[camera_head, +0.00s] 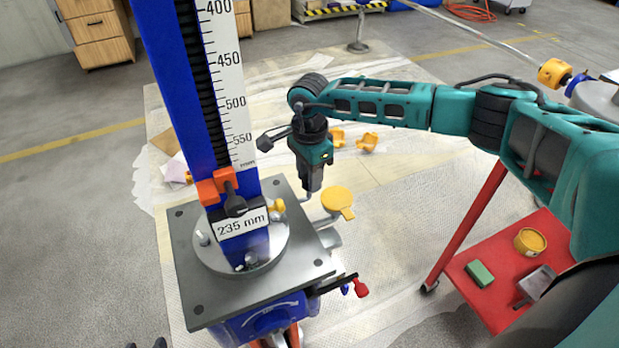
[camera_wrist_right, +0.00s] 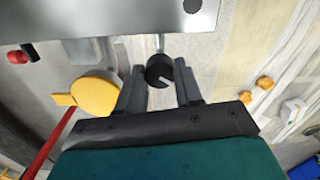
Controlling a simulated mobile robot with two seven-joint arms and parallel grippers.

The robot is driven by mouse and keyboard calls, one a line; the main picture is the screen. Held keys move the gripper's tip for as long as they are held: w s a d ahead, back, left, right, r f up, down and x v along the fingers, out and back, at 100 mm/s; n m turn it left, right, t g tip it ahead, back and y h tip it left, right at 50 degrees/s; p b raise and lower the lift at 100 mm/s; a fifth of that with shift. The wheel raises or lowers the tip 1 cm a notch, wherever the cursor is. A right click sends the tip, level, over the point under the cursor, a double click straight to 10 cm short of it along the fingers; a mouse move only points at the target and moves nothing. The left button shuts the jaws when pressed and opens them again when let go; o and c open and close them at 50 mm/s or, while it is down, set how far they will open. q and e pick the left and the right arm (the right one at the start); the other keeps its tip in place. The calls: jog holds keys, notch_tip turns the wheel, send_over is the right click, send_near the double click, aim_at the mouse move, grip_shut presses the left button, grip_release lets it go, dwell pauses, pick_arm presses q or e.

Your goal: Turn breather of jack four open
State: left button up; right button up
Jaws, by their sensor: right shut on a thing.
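The breather (camera_wrist_right: 160,71) is a round black knob with a pale line across its face, on a thin stem below the edge of the jack's grey plate (camera_wrist_right: 105,18) in the right wrist view. My right gripper (camera_wrist_right: 160,84) has one finger on each side of this knob and is shut on it. In the head view my right gripper (camera_head: 311,188) points down beside the right edge of the plate (camera_head: 195,300), and the knob is hidden there. Two separated dark tips at the bottom edge look like my left gripper (camera_head: 146,343), empty.
The blue jack column (camera_head: 175,80) with a scale and a "235 mm" label rises from the plate. A red cart (camera_head: 508,262) stands at right.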

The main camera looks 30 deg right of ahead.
jog(key=shift+n, duration=0.6)
jog(key=shift+n+b, duration=0.55)
jog(key=shift+n, duration=0.35)
jog(key=shift+n+b, duration=0.75)
jog(key=shift+n, duration=1.35)
jog(key=o, duration=1)
jog(key=shift+o, duration=0.2)
jog(key=shift+r, duration=0.1)
